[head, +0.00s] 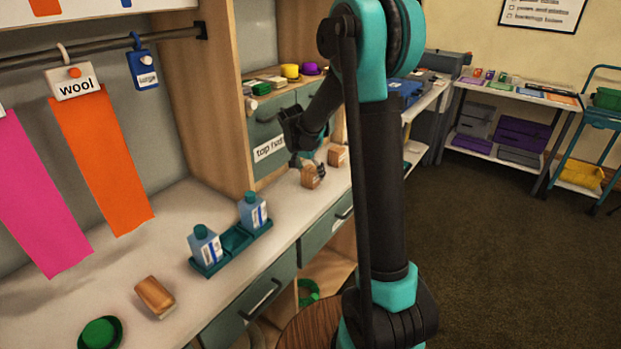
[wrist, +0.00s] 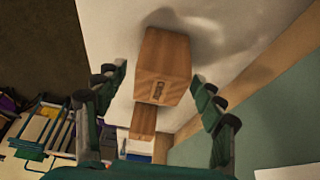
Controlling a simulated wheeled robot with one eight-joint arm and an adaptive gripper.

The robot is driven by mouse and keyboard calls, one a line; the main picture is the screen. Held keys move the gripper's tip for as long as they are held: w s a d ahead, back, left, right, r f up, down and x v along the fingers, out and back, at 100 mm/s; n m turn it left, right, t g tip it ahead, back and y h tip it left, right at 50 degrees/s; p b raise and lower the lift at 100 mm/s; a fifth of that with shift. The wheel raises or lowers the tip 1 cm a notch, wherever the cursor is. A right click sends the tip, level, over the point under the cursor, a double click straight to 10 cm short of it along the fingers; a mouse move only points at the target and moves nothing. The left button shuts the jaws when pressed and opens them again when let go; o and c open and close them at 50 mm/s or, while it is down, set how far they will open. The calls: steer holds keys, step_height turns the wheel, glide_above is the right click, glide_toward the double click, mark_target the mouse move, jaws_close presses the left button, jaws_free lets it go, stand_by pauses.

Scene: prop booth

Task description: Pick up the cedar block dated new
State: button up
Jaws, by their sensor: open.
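A wooden block (head: 312,176) with a small dark marking stands on the counter, right by my gripper (head: 303,163). In the wrist view this block (wrist: 165,60) is between the two fingers of my gripper (wrist: 160,75), with visible gaps on both sides. Its marking is on the face towards the camera, too small to read. A second wooden block (head: 338,155) stands farther along the counter; it also shows in the wrist view (wrist: 143,119), beyond the first block. My gripper is open and holds nothing. I cannot tell which block is dated new.
A brown wooden piece (head: 155,297) and a green hat-like thing (head: 100,333) lie at the counter's near end. Two blue bottles (head: 205,246) stand in a green tray (head: 210,268). A "top hat" drawer unit (head: 270,133) is behind the blocks. The counter between tray and blocks is clear.

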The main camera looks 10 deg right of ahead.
steer(key=c, duration=1.3)
